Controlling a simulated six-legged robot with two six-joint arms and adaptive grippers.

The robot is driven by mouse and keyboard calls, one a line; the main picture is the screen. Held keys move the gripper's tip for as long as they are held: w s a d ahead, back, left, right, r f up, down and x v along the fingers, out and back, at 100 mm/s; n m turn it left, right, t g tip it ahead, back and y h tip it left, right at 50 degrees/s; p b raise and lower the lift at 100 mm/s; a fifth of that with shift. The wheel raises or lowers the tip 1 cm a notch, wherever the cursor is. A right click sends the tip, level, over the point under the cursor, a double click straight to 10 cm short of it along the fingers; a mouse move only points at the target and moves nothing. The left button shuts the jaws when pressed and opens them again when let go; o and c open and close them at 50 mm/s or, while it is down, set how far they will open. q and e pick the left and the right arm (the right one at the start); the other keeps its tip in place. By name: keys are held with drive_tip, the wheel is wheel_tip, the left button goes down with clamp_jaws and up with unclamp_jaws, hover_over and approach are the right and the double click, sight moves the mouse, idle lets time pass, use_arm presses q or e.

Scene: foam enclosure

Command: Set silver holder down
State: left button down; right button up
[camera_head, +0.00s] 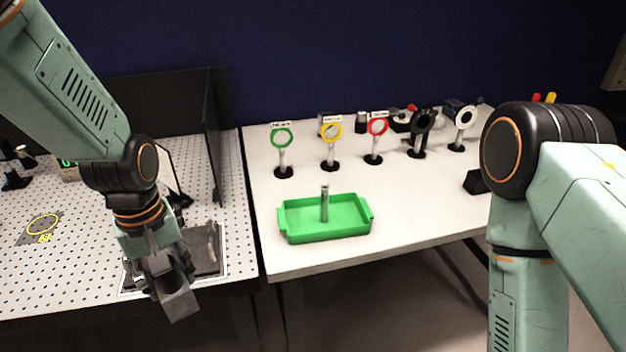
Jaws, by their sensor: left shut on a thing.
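My left gripper (168,272) hangs at the left, over the front edge of the perforated board. It is shut on a grey, block-like piece, which I take to be the silver holder (180,303). The piece is tilted and shows below the fingers, clear of any surface in the picture. The fingers hide its upper part. My right arm comes in at the right, and its gripper is out of view.
A green tray (290,237) with an upright silver post (324,205) stands on the white table (410,225). Several ring-topped stands line its back. A dark plate (205,262) lies behind my left gripper. A black panel (212,135) stands near the gap between tables.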

use_arm(q)
drive_tip(key=d+f+m+b, duration=0.4)
drive_tip(key=f+m+b, duration=0.3)
drive_tip(key=f+b, duration=0.3)
drive_tip(key=shift+w+d+b, duration=0.25)
drive_tip(key=shift+d+b, duration=0.05)
drive_tip(key=shift+b, duration=0.5)
drive_tip(key=shift+d+r, duration=0.1)
